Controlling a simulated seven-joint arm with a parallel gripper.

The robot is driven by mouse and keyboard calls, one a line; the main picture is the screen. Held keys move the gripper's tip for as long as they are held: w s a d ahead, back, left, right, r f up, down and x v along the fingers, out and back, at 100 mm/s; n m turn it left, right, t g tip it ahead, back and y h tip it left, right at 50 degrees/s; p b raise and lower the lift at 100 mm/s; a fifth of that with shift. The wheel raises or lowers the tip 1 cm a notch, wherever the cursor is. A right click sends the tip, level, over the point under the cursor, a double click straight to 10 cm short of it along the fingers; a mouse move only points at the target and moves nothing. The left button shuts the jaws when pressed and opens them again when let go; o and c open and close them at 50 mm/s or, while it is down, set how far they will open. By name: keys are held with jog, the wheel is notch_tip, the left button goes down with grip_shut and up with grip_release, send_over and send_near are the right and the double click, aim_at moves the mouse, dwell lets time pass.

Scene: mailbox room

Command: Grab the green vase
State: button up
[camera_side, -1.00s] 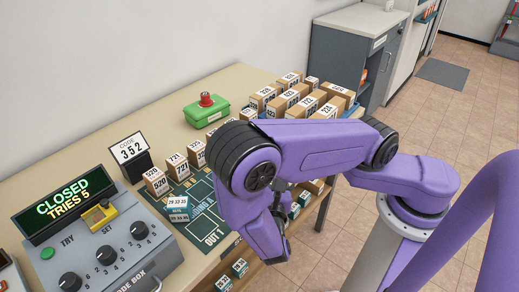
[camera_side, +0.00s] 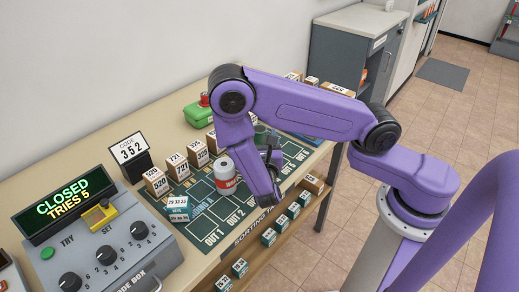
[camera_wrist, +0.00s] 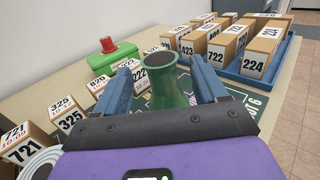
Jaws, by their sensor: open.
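The green vase (camera_wrist: 172,85) stands upright on the dark green sorting mat in the wrist view. It is translucent, with a wide rim and a flared base. My gripper (camera_wrist: 163,78) is open, with one blue-grey finger to the left of the vase and one to the right. The front of my gripper hides the lower part of the vase's surroundings, and I cannot tell whether either finger touches it. In the side view my gripper (camera_side: 272,160) is low over the mat, and my arm mostly hides the vase.
A red and white can (camera_side: 225,176) stands close left of my gripper. Numbered boxes (camera_side: 178,167) line the mat's back edge. A green box with a red button (camera_wrist: 112,55) is behind. A blue tray of boxes (camera_wrist: 285,52) is at right.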

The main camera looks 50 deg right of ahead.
aim_at(259, 129)
jog(key=x, duration=0.4)
jog(key=shift+d, duration=0.15)
grip_shut()
jog(key=shift+r, duration=0.1)
